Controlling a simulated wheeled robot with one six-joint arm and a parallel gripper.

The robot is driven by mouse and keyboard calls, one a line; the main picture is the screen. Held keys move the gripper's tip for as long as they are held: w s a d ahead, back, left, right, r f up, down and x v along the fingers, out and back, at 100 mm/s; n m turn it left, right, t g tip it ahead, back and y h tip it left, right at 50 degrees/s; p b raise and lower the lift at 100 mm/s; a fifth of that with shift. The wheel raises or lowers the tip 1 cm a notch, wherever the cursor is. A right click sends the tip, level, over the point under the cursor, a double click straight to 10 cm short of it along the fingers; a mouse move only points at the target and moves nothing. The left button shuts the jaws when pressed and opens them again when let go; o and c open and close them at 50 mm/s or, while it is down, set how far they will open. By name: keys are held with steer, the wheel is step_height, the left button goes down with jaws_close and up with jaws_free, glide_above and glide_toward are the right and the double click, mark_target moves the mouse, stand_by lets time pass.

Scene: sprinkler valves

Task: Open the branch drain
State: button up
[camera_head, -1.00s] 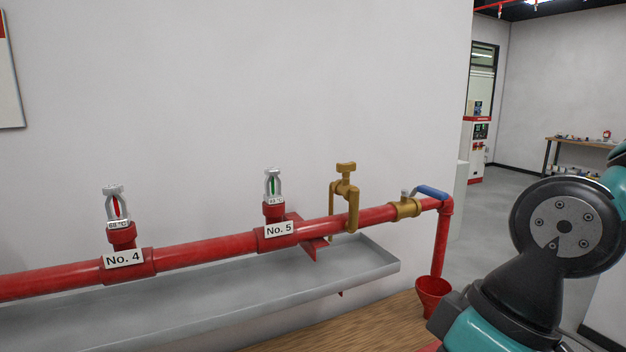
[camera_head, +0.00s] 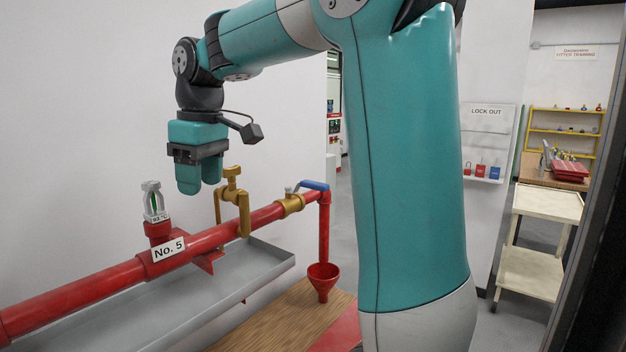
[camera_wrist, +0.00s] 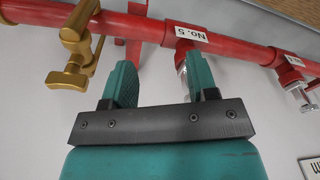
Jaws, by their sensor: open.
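The branch drain is a brass ball valve (camera_head: 291,203) with a blue lever (camera_head: 314,185) near the right end of the red pipe (camera_head: 215,236). My gripper (camera_head: 200,188) points down, left of the valve, above and near the brass clamp (camera_head: 243,212). In the wrist view my gripper (camera_wrist: 161,80) is open with nothing between its fingers, and the brass clamp (camera_wrist: 76,50) is beside it to the left. The blue lever is not visible in the wrist view.
A sprinkler head with the No. 5 tag (camera_head: 169,249) stands left of my gripper. A grey trough (camera_head: 190,300) runs below the pipe. A red funnel (camera_head: 323,280) sits under the downpipe. A lock-out board (camera_head: 488,135) and a white cart (camera_head: 545,205) are at right.

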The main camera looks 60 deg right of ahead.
steer(key=d+r+m+h, duration=0.1)
steer(key=d+r, duration=0.2)
steer(key=d, duration=0.4)
steer(key=d+r+m, duration=0.1)
steer(key=d+r, duration=0.2)
steer(key=d, duration=0.4)
steer(key=m+g, duration=0.1)
steer(key=m, duration=0.2)
glide_toward(317, 183)
steer(key=f+b, duration=0.1)
steer(key=f, duration=0.3)
steer(key=f+b, duration=0.1)
steer(key=f, duration=0.4)
steer(key=shift+d, duration=0.2)
jaws_close()
